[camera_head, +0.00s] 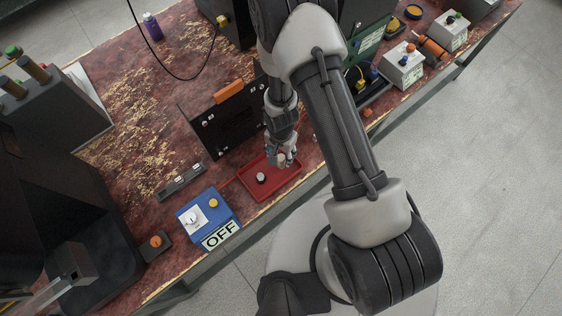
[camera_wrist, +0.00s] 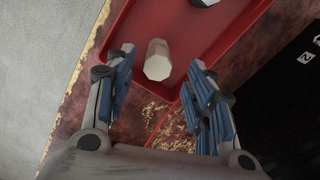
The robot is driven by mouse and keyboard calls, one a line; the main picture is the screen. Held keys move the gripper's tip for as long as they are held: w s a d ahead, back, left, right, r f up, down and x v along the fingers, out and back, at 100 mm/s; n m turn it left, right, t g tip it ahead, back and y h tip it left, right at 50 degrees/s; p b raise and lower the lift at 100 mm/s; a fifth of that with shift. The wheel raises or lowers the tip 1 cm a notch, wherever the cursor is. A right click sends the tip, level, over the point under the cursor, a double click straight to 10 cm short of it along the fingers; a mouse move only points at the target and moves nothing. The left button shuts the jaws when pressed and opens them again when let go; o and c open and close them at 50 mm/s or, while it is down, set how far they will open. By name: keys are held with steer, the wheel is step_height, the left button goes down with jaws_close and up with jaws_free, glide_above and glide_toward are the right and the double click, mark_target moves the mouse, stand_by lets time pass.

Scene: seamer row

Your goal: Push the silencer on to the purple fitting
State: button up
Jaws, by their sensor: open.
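A pale, faceted cylinder (camera_wrist: 158,60), which looks like the silencer, lies in the red tray in the wrist view, just beyond and between my open fingertips. My gripper (camera_wrist: 162,72) is open and empty; its blue-padded fingers are on either side, apart from the cylinder. In the head view my gripper (camera_head: 284,160) hangs over the far right part of the red tray (camera_head: 290,180) and seems to hide the cylinder. A white-and-dark round piece (camera_head: 261,178) also sits in the tray.
A black panel (camera_head: 225,128) with an orange handle stands behind the tray. A blue box (camera_head: 208,217) with an OFF label is at the left front. A purple bottle (camera_head: 152,26) stands far back. White boxes (camera_head: 404,66) stand to the right. Bare bench lies left of the panel.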

mark_target(281, 158)
steer(key=f+b, duration=0.1)
steer(key=b, duration=0.1)
steer(key=f+b, duration=0.4)
steer(key=shift+s+f+b, duration=0.15)
steer(key=shift+s+b, duration=0.15)
steer(key=shift+b, duration=0.05)
steer(key=shift+c, duration=0.5)
steer(key=c, duration=1)
